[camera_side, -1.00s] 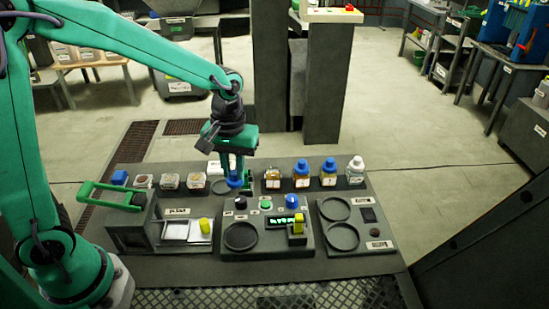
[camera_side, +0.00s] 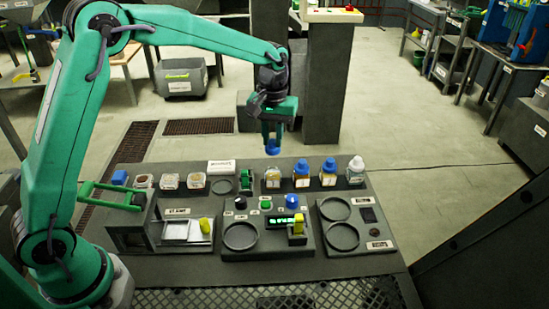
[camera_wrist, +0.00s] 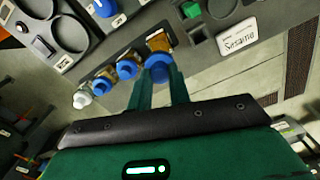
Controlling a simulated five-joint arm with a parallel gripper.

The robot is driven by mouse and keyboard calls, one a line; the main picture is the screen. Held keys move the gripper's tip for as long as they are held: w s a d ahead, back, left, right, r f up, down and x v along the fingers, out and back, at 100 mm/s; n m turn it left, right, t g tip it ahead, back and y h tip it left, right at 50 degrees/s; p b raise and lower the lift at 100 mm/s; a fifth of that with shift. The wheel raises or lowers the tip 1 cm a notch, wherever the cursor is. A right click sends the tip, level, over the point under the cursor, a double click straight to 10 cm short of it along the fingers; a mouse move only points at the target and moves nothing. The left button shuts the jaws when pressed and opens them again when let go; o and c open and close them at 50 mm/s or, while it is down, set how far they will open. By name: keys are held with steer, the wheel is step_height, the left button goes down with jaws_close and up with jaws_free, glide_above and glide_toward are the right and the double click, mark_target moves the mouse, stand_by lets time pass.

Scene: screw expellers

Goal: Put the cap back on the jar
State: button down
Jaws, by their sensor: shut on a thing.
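My gripper (camera_side: 272,136) hangs above the back row of jars, its fingers pointing down. It is shut on a blue cap (camera_side: 272,148), which also shows between the fingertips in the wrist view (camera_wrist: 158,68). The uncapped amber jar (camera_side: 272,178) stands upright below the cap in the side view, with a clear gap between them. In the wrist view the jar (camera_wrist: 160,40) shows just beyond the cap, partly hidden by it.
Two blue-capped jars (camera_side: 302,173) (camera_side: 328,173) and a white-capped jar (camera_side: 356,172) stand to the right of the open jar. A green fixture (camera_side: 247,180) stands close on its left. A control panel (camera_side: 265,238) with knobs lies in front.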

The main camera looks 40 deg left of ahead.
mark_target(273, 147)
steer(key=shift+f, duration=0.15)
steer(key=shift+f, duration=3.05)
steer(key=shift+f, duration=0.15)
stand_by(0.5)
steer(key=c, duration=0.7)
jaws_free()
steer(key=shift+c, duration=0.2)
steer(key=shift+r, duration=3.5)
